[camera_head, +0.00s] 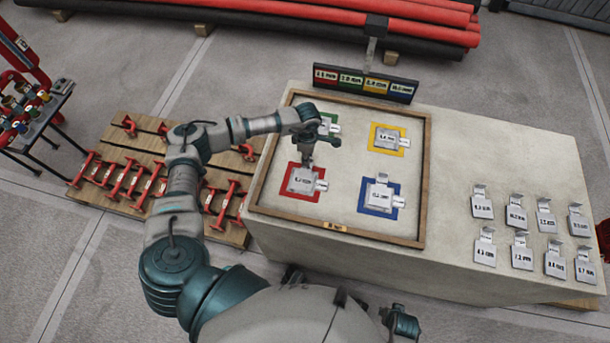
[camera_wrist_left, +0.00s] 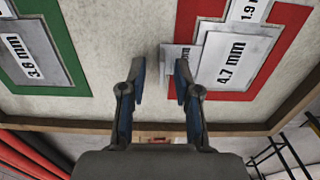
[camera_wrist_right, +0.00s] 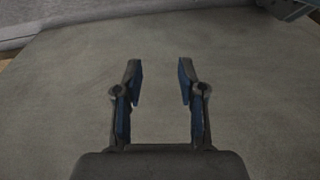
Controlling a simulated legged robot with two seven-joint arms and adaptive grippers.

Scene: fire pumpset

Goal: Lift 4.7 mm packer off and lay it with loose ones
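The 4.7 mm packer (camera_wrist_left: 212,75), a grey plate with a white label, lies on the red-bordered square (camera_head: 288,211). A label reading 1.9 mm (camera_wrist_left: 247,8) shows beside it, on what looks like another packer under it. My left gripper (camera_head: 307,163) is over the square's far edge. In the left wrist view its fingers (camera_wrist_left: 160,85) are open and empty, the right one overlapping a small grey tab (camera_wrist_left: 178,55) at the packer's edge. Loose packers (camera_head: 516,216) lie in two rows on the slab's right. My right gripper (camera_wrist_right: 158,85) is open and empty over a grey surface.
The wooden-framed tray (camera_head: 427,180) also holds green, yellow (camera_head: 389,139) and blue (camera_head: 381,197) squares bearing plates. A dark label board (camera_head: 365,83) stands behind it. The slab (camera_head: 455,235) is bare between the tray and the loose packers.

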